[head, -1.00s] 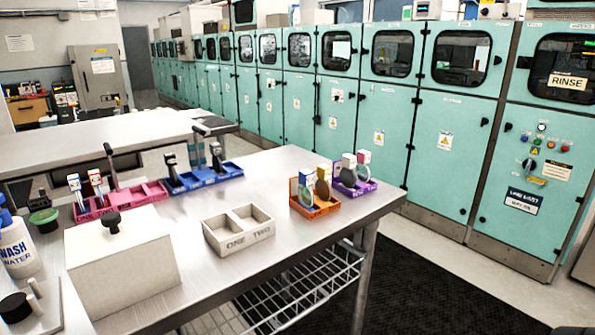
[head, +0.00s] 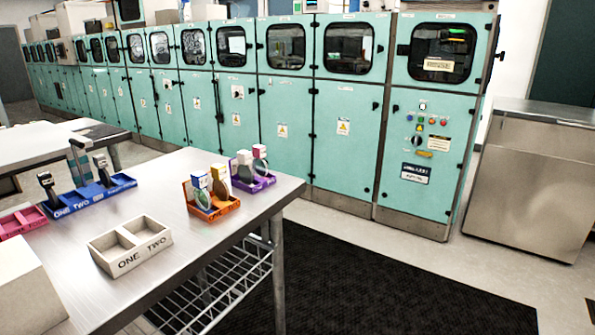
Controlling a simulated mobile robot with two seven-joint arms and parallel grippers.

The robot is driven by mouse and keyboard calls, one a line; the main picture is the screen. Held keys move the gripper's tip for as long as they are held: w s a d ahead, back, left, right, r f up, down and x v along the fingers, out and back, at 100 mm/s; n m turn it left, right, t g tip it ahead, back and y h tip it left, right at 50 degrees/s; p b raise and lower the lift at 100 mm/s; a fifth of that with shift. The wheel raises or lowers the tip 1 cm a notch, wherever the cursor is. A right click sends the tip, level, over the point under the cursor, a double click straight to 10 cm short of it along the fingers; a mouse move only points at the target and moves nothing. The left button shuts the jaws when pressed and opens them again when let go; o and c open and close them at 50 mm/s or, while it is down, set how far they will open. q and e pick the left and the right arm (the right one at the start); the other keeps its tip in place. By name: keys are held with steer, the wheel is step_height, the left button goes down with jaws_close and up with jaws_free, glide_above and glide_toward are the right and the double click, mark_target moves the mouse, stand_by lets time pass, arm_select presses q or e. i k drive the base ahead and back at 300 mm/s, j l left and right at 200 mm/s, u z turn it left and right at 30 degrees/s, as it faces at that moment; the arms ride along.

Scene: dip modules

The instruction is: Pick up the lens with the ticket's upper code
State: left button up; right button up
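Two lenses with tagged holders, one with a blue-and-white tag (head: 199,181) and one with a yellow-and-white tag (head: 219,173), stand in an orange tray (head: 214,213) on the steel table. Two more, with a white-and-pink tag (head: 244,158) and a red-and-white tag (head: 260,151), stand in a purple tray (head: 262,184) behind it. Dark holders (head: 48,185) stand in a blue tray (head: 93,198) on the left. No ticket can be made out, and the codes are too small to read. Neither of my grippers is in view.
An empty cream tray marked ONE and TWO (head: 131,246) sits at the table's middle. A pink tray (head: 20,221) and a white box (head: 25,290) are at the left edge. Teal cabinets (head: 285,125) line the back. Floor with a black mat (head: 370,270) is clear right of the table.

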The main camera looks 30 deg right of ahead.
mark_target(247, 174)
steer(key=z, duration=0.75)
steer(key=i+l+u, duration=0.1)
steer(key=u, duration=0.35)
steer(key=l+u, duration=0.25)
steer(key=u, duration=0.15)
steer(key=i+l+u, duration=0.2)
steer(key=l, duration=0.15)
steer(key=l+u, duration=0.2)
steer(key=l, duration=0.2)
steer(key=i+l+u, duration=0.1)
steer(key=l+u, duration=0.25)
steer(key=l, duration=2.8)
steer(key=i+u, duration=0.05)
